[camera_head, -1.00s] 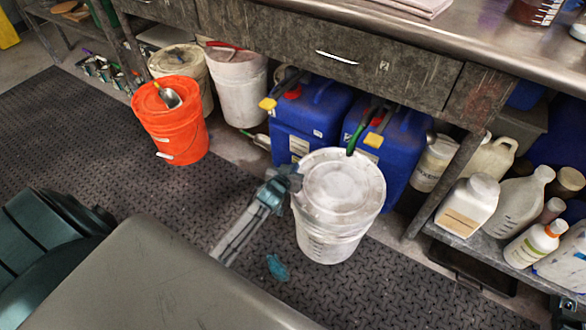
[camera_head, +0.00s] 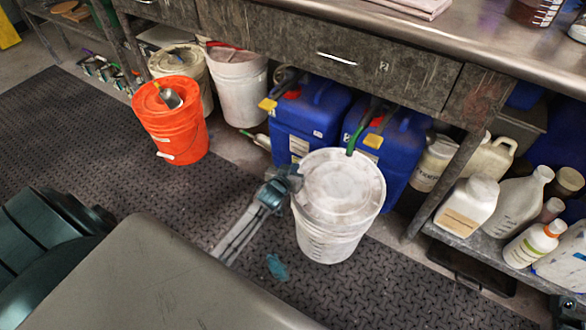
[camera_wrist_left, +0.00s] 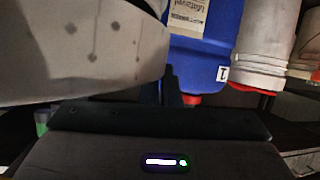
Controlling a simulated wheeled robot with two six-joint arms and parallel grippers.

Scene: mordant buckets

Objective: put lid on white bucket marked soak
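A white bucket (camera_head: 325,243) stands on the dark floor mat in front of blue jugs. Faint marks show on its side, too small to read. A round, stained white lid (camera_head: 340,187) lies over its mouth, roughly level; I cannot tell whether it is fully seated. My left gripper (camera_head: 291,178) is at the left edge of the lid, touching or very close to it. In the left wrist view a pale, spotted round surface (camera_wrist_left: 80,50) fills the upper left, probably the lid or bucket. The fingertips are too hidden to show whether they grip.
Blue jugs (camera_head: 305,118) stand right behind the bucket under the steel bench (camera_head: 480,45). An orange bucket (camera_head: 175,135) with a scoop stands at the left. A shelf of bottles (camera_head: 470,205) is at the right. A small teal object (camera_head: 277,268) lies on the mat (camera_head: 95,125).

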